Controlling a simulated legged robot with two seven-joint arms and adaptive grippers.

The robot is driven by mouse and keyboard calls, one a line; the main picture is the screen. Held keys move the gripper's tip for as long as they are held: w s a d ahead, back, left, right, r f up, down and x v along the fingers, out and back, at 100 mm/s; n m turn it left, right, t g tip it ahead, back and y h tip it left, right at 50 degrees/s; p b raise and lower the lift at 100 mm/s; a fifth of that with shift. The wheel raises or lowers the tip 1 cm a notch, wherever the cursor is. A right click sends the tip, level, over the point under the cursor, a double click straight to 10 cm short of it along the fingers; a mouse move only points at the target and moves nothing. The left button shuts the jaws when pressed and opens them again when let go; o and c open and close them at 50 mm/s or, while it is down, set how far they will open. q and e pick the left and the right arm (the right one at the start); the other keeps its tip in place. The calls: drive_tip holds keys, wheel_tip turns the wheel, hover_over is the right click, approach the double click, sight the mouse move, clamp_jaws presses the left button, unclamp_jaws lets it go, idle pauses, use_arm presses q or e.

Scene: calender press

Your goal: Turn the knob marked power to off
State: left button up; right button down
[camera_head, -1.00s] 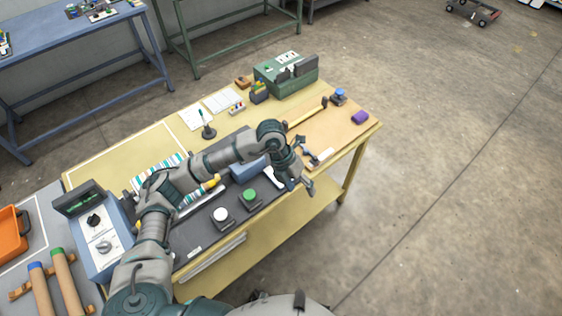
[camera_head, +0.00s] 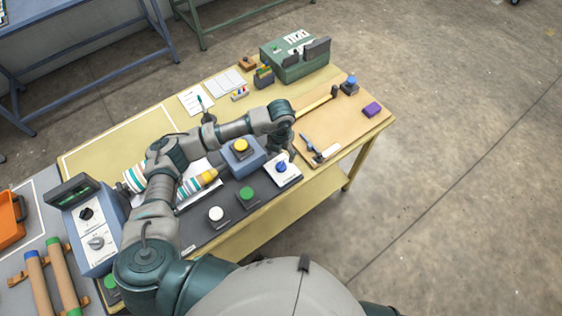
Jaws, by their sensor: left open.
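A blue knob (camera_head: 282,167) sits on a small white-faced plate near the table's front edge. On the left, a blue control box (camera_head: 96,242) carries a black knob (camera_head: 86,214) and a grey knob (camera_head: 96,243) on its white face. The markings are too small to read, so I cannot tell which knob is marked power. My left gripper (camera_head: 291,154) is open, pointing down just behind and above the blue knob, apart from it as far as I can see. Its fingers are small and partly hidden by the wrist. My right gripper is out of view.
White (camera_head: 216,214) and green (camera_head: 248,194) push buttons stand on the dark mat. A blue box with a yellow button (camera_head: 241,147) stands beside my wrist. A green machine (camera_head: 295,60) stands behind.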

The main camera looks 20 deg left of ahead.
sight(281, 164)
use_arm(q)
wheel_tip(281, 164, down, 6)
drive_tip(key=shift+s+r, duration=0.1)
drive_tip(key=shift+s, duration=0.05)
drive_tip(key=shift+d+f, duration=0.1)
drive_tip(key=shift+f, duration=0.4)
drive_tip(key=c, duration=1.1)
drive_tip(key=shift+c, duration=0.2)
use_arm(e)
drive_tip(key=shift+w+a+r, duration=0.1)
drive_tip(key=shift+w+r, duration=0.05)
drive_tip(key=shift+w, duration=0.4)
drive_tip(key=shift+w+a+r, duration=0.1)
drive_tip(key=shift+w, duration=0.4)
